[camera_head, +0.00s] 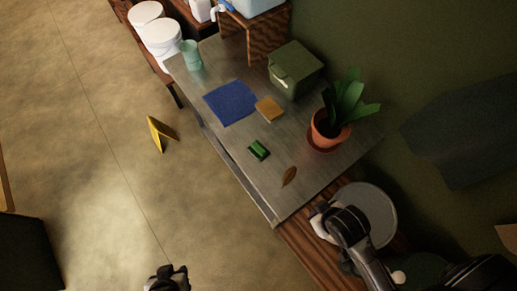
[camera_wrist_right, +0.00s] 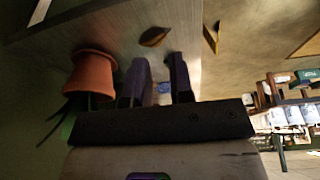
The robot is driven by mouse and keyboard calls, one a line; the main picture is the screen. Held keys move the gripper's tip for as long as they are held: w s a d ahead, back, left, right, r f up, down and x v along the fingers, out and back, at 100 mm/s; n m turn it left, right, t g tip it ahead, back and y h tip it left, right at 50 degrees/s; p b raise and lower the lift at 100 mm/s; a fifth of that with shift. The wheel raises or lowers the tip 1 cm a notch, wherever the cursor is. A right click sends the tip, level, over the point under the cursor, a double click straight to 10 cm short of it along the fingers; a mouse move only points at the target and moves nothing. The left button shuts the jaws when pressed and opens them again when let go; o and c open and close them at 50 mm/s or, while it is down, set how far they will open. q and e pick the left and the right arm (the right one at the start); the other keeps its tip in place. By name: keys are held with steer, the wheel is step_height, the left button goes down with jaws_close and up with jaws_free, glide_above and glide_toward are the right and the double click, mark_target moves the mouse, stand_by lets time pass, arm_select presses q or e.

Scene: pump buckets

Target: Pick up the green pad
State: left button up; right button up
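The green pad (camera_head: 258,149) is a small dark green block lying on the grey table (camera_head: 225,155), near its front edge in the head view. My left gripper (camera_head: 173,272) is at the bottom of the head view, over the floor and well apart from the pad. Its opening is too small to tell. My right gripper (camera_wrist_right: 157,62) shows in the right wrist view with its two dark fingers apart and nothing held between them. In the head view, my right arm is at the table's lower right end. I cannot make out the pad in the wrist view.
A blue cloth (camera_head: 230,102), a tan sponge (camera_head: 269,109), a brown leaf (camera_head: 289,177), a potted plant (camera_head: 328,131) and a green box (camera_head: 296,68) are on the table. A teal cup (camera_head: 191,54) stands at the far end. A yellow sign (camera_head: 159,133) stands on the floor.

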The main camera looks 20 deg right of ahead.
steer(key=o, duration=1.3)
steer(key=shift+o, duration=0.2)
